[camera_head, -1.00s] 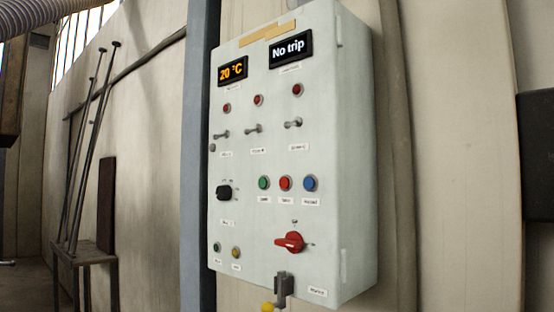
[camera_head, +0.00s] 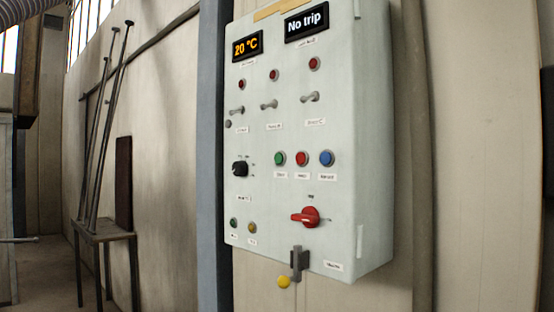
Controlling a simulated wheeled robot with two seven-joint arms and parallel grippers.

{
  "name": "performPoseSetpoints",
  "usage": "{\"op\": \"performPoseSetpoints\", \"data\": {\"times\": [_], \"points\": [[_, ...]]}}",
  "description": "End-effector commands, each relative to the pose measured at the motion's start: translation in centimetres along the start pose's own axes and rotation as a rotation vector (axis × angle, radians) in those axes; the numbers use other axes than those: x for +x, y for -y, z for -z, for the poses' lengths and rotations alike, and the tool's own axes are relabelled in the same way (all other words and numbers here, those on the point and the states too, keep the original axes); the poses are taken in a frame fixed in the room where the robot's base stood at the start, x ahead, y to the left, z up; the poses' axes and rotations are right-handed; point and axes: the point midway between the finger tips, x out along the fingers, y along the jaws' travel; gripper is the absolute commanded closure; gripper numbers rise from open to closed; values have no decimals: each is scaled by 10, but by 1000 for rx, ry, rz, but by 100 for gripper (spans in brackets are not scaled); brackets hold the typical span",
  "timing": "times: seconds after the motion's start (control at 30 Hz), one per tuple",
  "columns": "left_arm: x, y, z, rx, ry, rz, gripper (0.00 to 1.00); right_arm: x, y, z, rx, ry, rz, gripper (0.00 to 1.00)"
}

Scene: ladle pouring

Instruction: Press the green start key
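The control cabinet (camera_head: 290,200) is a pale box on the wall, seen at an angle. The green key (camera_head: 280,158) is in the middle row of its face, left of a red key (camera_head: 302,159) and a blue key (camera_head: 326,158). The labels under them are too small to read. A smaller green button (camera_head: 234,223) sits low at the left beside a yellow one (camera_head: 252,228). Neither of my grippers is in view.
A red rotary handle (camera_head: 306,216) and a grey latch (camera_head: 298,262) with a yellow piece (camera_head: 284,282) are low on the cabinet. A small table (camera_head: 104,232) with long rods stands left. The space before the cabinet looks clear.

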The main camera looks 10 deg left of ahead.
Motion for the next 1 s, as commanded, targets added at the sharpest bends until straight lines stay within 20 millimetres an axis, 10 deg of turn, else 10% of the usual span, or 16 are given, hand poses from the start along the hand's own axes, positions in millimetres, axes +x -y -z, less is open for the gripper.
{"op": "performPoseSetpoints", "data": {"times": [0.4, 1.0], "points": [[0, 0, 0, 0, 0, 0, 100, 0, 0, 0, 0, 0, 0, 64], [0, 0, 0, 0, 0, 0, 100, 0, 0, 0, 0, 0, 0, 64]]}}
